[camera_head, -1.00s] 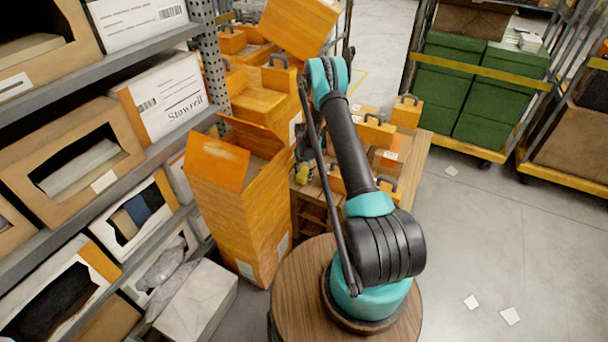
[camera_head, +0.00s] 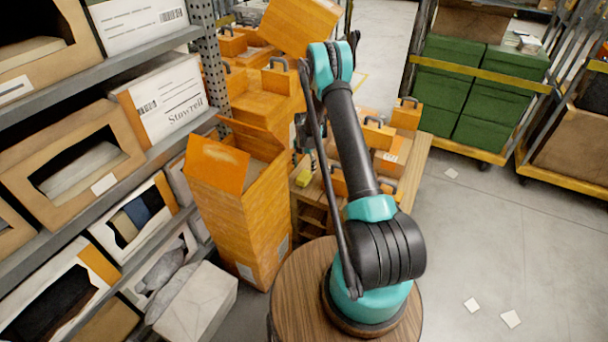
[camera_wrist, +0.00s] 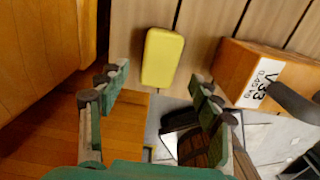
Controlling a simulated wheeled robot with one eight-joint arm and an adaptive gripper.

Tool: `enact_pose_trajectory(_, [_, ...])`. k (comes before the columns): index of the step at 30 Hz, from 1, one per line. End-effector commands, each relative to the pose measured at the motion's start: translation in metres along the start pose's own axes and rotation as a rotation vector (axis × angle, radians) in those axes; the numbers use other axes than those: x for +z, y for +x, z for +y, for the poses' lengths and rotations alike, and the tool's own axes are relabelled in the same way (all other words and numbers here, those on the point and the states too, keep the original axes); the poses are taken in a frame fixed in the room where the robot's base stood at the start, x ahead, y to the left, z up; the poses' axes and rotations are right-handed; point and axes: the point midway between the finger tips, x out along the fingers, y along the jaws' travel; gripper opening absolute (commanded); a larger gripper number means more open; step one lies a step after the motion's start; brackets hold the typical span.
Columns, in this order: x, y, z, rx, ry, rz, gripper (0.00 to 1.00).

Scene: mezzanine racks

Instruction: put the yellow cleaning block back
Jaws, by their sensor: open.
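The yellow cleaning block (camera_wrist: 162,57) lies on the pale slatted wooden top (camera_wrist: 213,20) in the wrist view, beyond my fingertips. It also shows in the head view (camera_head: 303,180), near the left edge of the wooden stand (camera_head: 308,199). My gripper (camera_wrist: 158,92) is open, with its green fingers spread and nothing between them. In the head view my gripper (camera_head: 304,138) is partly hidden behind my arm, just above the block and apart from it.
A tall open orange carton (camera_head: 232,215) stands left of the stand. Orange cases (camera_head: 377,135) stand on the stand to the right of the block. Shelves of boxes (camera_head: 95,175) line the left side. Green crates on a cart (camera_head: 485,105) stand at back right. The right floor is mostly clear.

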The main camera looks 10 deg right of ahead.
Motion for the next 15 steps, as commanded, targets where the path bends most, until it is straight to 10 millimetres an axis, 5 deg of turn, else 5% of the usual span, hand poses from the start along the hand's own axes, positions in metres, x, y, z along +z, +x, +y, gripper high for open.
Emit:
enact_pose_trajectory(6, [0.0,-0.038,0.0,0.0,0.0,0.0,0.65])
enact_pose_trajectory(15, [-0.002,-0.066,-0.002,0.003,0.029,-0.003,0.65])
